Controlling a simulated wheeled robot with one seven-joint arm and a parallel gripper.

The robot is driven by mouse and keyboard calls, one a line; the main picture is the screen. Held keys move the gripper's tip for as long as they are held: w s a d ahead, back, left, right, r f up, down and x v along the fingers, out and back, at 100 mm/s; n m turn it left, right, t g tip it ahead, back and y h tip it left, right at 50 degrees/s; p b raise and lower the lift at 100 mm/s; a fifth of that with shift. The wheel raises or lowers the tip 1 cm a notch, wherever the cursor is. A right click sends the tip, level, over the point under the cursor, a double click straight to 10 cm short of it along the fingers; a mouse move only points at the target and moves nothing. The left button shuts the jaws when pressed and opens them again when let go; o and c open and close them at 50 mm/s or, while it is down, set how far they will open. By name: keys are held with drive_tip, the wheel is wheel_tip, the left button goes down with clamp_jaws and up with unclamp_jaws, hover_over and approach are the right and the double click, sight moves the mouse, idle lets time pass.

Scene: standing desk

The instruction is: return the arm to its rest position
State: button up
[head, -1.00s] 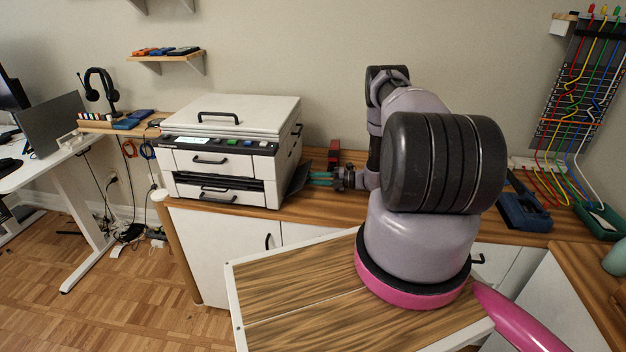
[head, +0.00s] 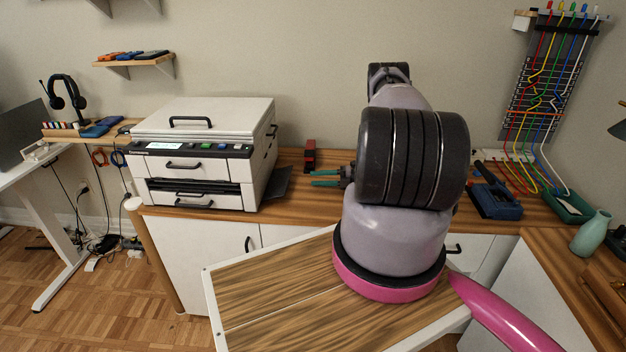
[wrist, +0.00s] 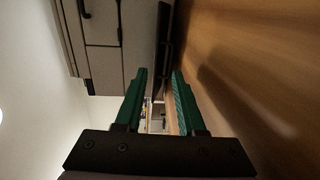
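My arm rises from its pink-ringed base and reaches over the wooden counter (head: 300,210). My gripper (head: 325,178) shows in the head view as two green fingers pointing left toward the printer (head: 205,150); the arm hides its wrist part. In the wrist view my gripper (wrist: 158,90) has its two green fingers apart with a gap between them and nothing held. The gripper touches nothing that I can see.
A red object (head: 310,156) stands on the counter behind the fingers. A dark flap or tray (head: 275,184) sits between printer and gripper. A blue device (head: 495,200) and a green vase (head: 591,233) stand to the right. Coloured cables hang on a wall panel (head: 545,90).

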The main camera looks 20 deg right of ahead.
idle(0.3)
drive_tip(key=s+a+r+n+g+h, duration=0.1)
drive_tip(key=a+r+n+g, duration=0.4)
drive_tip(key=r, duration=0.7)
drive_tip(key=s+a+r+n+h, duration=0.1)
drive_tip(key=a+r+n+h, duration=0.15)
drive_tip(key=r+n, duration=0.65)
drive_tip(key=s+a+r+n+g+h, duration=0.1)
drive_tip(key=a+r+n+g, duration=0.3)
drive_tip(key=r, duration=1)
drive_tip(key=s+a+r+n+t+h, duration=0.1)
drive_tip(key=s+a+r+n+h, duration=0.15)
drive_tip(key=s+r+n, duration=0.35)
drive_tip(key=s+a+r+n+t+h, duration=0.2)
drive_tip(key=s+a+r+n, duration=0.25)
drive_tip(key=s+r, duration=0.3)
drive_tip(key=s+r+n+t+h, duration=0.2)
drive_tip(key=s+n, duration=0.2)
drive_tip(key=s, duration=0.3)
drive_tip(key=s+r+n+t+h, duration=0.1)
drive_tip(key=s+r+n+t, duration=0.1)
drive_tip(key=s+n, duration=0.3)
drive_tip(key=shift+s+a+r+t+h, duration=0.15)
drive_tip(key=shift+s+r+t+h, duration=0.2)
drive_tip(key=shift+s+r, duration=0.5)
drive_tip(key=shift+f, duration=0.1)
